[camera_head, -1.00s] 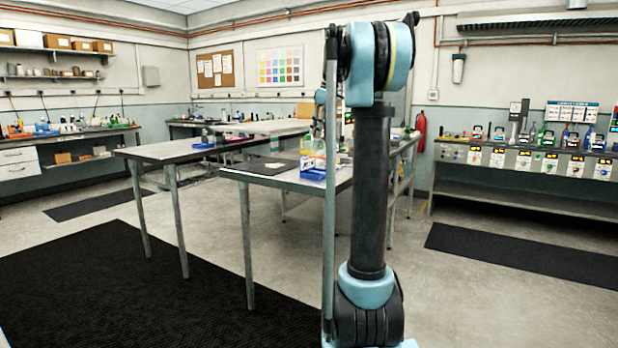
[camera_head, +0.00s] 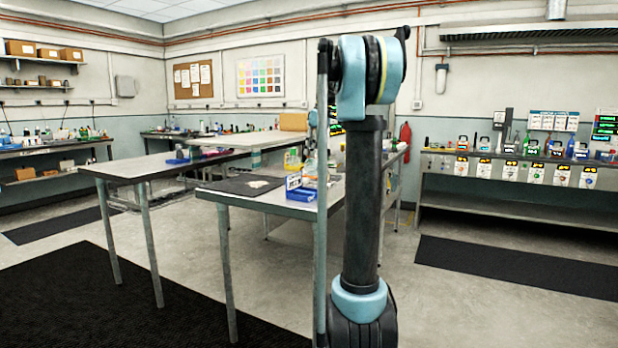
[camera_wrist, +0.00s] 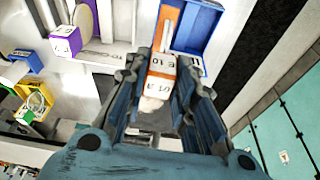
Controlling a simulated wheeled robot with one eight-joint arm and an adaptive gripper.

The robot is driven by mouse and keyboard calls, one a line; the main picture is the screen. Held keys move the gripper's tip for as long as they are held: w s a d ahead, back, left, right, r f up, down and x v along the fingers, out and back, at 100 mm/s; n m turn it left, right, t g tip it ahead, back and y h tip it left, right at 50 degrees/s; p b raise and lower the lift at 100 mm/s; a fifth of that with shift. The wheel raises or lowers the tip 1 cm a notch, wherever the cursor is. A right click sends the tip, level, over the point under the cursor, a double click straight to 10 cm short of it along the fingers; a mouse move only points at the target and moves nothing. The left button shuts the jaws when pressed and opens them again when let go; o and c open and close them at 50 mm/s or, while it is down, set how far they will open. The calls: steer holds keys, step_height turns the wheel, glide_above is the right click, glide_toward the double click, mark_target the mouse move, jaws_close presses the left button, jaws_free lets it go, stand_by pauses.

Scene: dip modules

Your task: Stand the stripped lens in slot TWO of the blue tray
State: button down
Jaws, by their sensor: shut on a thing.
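My gripper (camera_wrist: 163,95) is shut on an orange and white block (camera_wrist: 160,75) with dark printed marks, seen in the wrist view. I cannot tell from its look whether this is the stripped lens. A blue tray (camera_wrist: 205,32) with raised walls lies just beyond the block, partly hidden by it and the fingers. A small white label sits at its near end; I cannot make out which slot is TWO. In the head view the blue tray (camera_head: 301,195) sits near the front edge of the closer table, and my arm hides my gripper.
The closer table (camera_head: 262,203) also holds a dark mat (camera_head: 243,184). In the wrist view a purple-labelled block (camera_wrist: 66,42) and a green-labelled block (camera_wrist: 30,114) stand left of my gripper. Another table (camera_head: 150,167) stands to the left. Floor shows to the right of the tray.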

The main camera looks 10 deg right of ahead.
mark_target(310, 176)
steer(key=f, duration=0.1)
steer(key=a+f, duration=0.1)
steer(key=shift+w+a+f, duration=0.1)
steer(key=shift+a+f, duration=0.05)
steer(key=shift+f, duration=2.2)
steer(key=c, duration=1.3)
jaws_free()
steer(key=shift+c, duration=0.2)
steer(key=v, duration=1.2)
